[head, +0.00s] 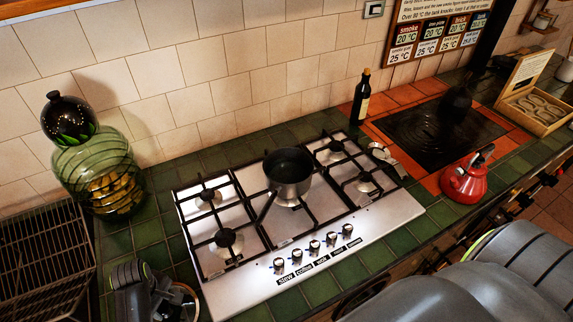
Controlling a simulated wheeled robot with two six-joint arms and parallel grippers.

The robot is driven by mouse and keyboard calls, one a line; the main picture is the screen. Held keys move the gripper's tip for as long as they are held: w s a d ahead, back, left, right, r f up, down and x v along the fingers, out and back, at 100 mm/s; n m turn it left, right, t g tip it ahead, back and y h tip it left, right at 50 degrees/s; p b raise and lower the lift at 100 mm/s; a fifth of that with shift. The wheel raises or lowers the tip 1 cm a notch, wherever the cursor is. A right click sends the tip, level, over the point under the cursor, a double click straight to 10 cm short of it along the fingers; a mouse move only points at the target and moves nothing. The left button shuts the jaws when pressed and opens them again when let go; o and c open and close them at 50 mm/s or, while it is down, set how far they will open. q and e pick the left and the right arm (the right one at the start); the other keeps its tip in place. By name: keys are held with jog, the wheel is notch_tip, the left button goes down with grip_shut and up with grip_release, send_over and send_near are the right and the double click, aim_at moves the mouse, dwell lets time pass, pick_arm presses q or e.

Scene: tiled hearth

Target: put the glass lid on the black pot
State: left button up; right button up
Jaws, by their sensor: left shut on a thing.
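The black pot (288,176) stands on the middle of the gas hob, open at the top, with its long handle pointing toward the front left. My left gripper (164,292) is at the bottom left, over the counter's front edge left of the hob. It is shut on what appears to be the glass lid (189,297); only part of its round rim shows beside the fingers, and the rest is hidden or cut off. My right gripper is out of view; only grey links of my arm show at the bottom right.
The steel hob (260,283) has black grates and front knobs. A wire rack (40,262) and a green glass jar (103,180) stand at the left. A dark bottle (361,99) stands behind the hob; a red kettle (463,184) is at the right.

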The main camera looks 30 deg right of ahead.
pick_arm(q)
jog(key=shift+r+p, duration=0.6)
jog(key=shift+r, duration=2.95)
